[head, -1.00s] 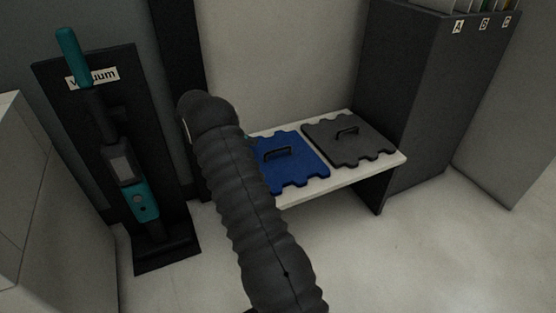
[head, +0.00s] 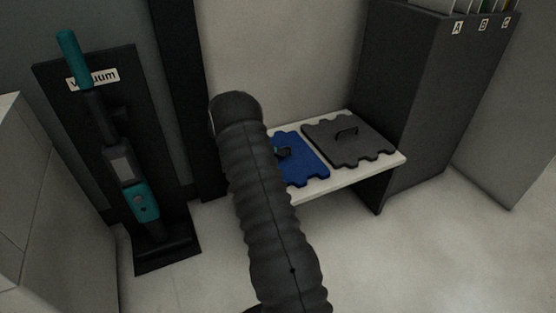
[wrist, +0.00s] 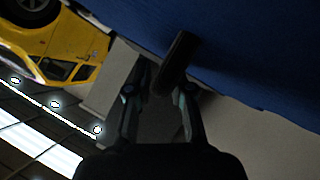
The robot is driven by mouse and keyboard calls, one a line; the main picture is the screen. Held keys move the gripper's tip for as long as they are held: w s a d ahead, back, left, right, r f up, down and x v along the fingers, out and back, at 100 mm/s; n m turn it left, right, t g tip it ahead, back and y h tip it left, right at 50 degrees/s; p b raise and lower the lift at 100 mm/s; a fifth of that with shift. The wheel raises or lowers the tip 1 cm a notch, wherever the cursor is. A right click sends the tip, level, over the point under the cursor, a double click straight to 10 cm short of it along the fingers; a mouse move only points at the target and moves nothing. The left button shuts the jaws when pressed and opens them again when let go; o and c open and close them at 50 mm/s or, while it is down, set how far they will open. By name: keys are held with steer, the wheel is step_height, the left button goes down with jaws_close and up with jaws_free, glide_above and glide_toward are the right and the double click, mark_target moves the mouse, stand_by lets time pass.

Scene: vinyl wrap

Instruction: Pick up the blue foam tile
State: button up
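The blue foam tile (head: 308,168) lies flat on the white shelf, its left part hidden behind my arm in the head view. In the wrist view the tile (wrist: 265,50) fills the upper right, with its dark handle (wrist: 178,62) standing out from it. My gripper (wrist: 166,82) is open, with one finger on each side of the handle. I cannot tell whether either finger touches it. In the head view my arm hides most of the gripper, and a small dark shape shows over the tile's handle area.
A dark grey tile (head: 350,140) with a handle lies right beside the blue one on the white shelf (head: 330,187). A tall dark cabinet (head: 425,110) stands to the right. A vacuum (head: 125,165) on a dark panel stands left. A yellow car (wrist: 50,40) shows in the wrist view.

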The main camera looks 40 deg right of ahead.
jaws_close()
